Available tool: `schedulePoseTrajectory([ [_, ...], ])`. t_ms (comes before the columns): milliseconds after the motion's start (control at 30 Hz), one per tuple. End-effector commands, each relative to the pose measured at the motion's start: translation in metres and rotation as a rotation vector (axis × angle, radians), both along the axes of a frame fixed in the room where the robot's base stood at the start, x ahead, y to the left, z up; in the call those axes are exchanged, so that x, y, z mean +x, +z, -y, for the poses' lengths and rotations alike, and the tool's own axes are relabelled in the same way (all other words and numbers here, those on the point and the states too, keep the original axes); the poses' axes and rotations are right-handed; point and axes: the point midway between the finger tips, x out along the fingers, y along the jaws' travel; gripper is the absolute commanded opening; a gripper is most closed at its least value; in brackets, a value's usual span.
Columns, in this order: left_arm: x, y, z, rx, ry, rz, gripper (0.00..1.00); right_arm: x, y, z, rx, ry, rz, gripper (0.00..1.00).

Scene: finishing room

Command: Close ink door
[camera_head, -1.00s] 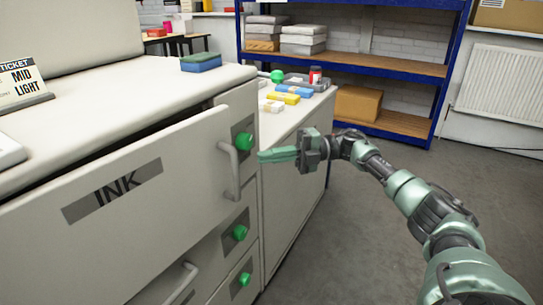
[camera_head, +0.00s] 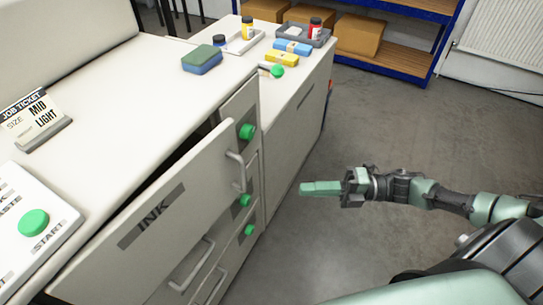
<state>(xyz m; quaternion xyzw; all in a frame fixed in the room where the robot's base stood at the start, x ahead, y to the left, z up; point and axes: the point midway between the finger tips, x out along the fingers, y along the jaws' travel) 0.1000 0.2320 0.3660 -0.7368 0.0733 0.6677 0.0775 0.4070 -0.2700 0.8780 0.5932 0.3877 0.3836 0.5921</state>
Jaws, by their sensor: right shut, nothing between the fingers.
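The ink door (camera_head: 170,205) is a pale panel with a grey INK label (camera_head: 151,216) and a grey bar handle (camera_head: 236,170) at its right end. It stands ajar, with a dark gap between its top edge and the cabinet (camera_head: 133,100). A green knob (camera_head: 246,131) is on the cabinet face just right of the handle. My right gripper (camera_head: 303,188) is shut and empty, with its green fingers pointing left. It is over the floor to the right of the handle, apart from the door. My left gripper is not in view.
Lower drawers with handles (camera_head: 192,264) sit below the door. A sponge (camera_head: 201,60) and job ticket (camera_head: 36,117) are on the cabinet top. A side counter (camera_head: 278,107) holds several bottles and packets. The grey floor (camera_head: 300,245) on the right is clear.

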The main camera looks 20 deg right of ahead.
Motion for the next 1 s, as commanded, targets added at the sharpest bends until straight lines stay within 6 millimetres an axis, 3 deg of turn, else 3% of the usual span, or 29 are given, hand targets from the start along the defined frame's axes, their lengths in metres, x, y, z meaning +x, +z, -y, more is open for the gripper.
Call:
schedulePoseTrajectory([
  [100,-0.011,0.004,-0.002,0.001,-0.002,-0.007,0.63,-0.007,0.003,-0.005,-0.001,-0.004,-0.006,0.00],
  [267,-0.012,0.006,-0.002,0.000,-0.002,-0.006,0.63,-0.001,0.003,-0.020,0.002,-0.004,-0.001,0.00],
  [700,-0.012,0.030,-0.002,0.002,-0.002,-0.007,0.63,0.038,0.005,-0.100,0.001,-0.005,0.000,0.00],
  [1000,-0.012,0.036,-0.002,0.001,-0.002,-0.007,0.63,0.068,0.001,-0.109,-0.001,-0.005,-0.005,0.00],
])
